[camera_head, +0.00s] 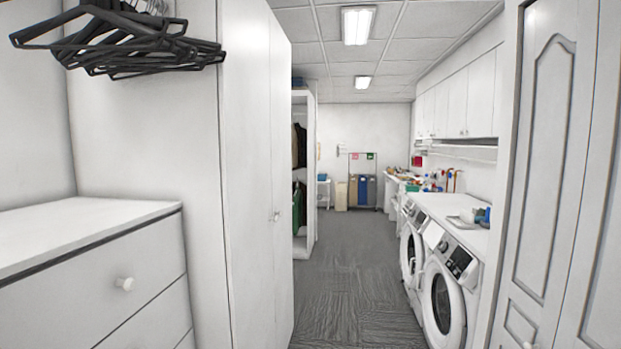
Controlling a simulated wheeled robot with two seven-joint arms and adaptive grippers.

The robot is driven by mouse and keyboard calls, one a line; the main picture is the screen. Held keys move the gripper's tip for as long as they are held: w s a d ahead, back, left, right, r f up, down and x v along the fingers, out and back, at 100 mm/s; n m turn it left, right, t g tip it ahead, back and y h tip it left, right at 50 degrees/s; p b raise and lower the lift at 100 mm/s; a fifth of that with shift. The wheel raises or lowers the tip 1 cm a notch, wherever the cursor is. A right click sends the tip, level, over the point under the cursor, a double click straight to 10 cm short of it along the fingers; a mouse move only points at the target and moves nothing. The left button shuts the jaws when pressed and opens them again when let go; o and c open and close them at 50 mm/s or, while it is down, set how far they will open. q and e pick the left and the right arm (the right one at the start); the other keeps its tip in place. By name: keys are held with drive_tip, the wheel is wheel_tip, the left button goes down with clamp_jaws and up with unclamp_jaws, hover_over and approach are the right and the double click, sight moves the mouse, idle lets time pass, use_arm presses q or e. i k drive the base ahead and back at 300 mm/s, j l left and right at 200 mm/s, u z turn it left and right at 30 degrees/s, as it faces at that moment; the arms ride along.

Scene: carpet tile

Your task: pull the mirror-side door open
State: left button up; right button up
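No mirror shows, so I cannot tell which door is the mirror-side one. A tall white cabinet (247,150) stands left of centre, its doors seen at a steep angle and apparently shut. A small handle (276,216) sits on its door front at mid height. At the right edge is a white panelled door (536,180) with arched mouldings, beside another panel (603,230). A round knob (528,345) shows at the bottom edge of the view. Both panels look shut. Neither of my grippers is in view.
A white drawer unit (115,280) fills the lower left, under black hangers (120,45). Two front-loading washers (445,300) line the right side. Grey carpet (345,265) runs clear between them toward an open wardrobe (311,170) and bins (362,192) at the back.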

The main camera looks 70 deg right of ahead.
sight(279, 45)
drive_tip(key=z, duration=2.05)
drive_tip(key=i+l+u, duration=0.25)
drive_tip(key=i+l, duration=0.35)
drive_tip(key=i+l+u, duration=0.15)
drive_tip(key=i+l, duration=0.15)
drive_tip(key=i+l+u, duration=0.1)
drive_tip(key=i+l, duration=0.2)
drive_tip(key=i+l+u, duration=0.15)
drive_tip(key=l, duration=0.3)
drive_tip(key=i+l+u, duration=0.15)
drive_tip(key=i+l, duration=0.2)
drive_tip(key=i+l+u, duration=0.1)
drive_tip(key=l, duration=0.45)
drive_tip(key=i+l+u, duration=0.15)
drive_tip(key=i+l, duration=0.15)
drive_tip(key=l, duration=0.15)
